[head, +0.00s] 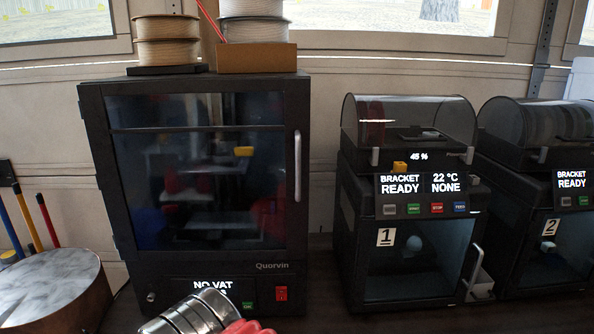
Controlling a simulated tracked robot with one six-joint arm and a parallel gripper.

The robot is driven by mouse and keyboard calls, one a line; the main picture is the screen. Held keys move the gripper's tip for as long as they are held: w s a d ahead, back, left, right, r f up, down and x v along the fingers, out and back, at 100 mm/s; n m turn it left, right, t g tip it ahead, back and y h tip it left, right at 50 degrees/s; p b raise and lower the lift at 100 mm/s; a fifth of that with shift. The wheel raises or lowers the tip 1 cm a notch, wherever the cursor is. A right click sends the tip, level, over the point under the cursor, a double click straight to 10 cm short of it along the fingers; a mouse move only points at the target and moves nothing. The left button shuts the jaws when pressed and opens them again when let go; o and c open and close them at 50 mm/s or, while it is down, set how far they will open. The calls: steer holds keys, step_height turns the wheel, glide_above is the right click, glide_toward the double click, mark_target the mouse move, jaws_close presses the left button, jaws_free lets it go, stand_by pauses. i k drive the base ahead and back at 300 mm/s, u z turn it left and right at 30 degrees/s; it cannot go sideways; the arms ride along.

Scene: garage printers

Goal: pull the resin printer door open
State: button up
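The resin printer (207,170) is a large black cabinet marked Quorvin, in the left half of the head view. Its door (195,250) has a dark glass pane and appears shut. A vertical silver handle (297,166) runs along the door's right edge, with nothing touching it. The display (212,284) below the door reads NO VAT; its lower line is partly covered by a silver and red part at the bottom edge, which looks like my arm. No gripper fingers can be made out, so my gripper's opening does not show.
Spools (167,40) and a cardboard box (256,58) stand on the printer's top. Printer 1 (415,240) and printer 2 (550,235) stand to the right, past a narrow gap.

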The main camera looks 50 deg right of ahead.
mark_target(210, 170)
steer(key=z, duration=0.95)
steer(key=k, duration=1.45)
steer(key=u, duration=0.3)
steer(key=i, duration=1)
steer(key=u, duration=0.1)
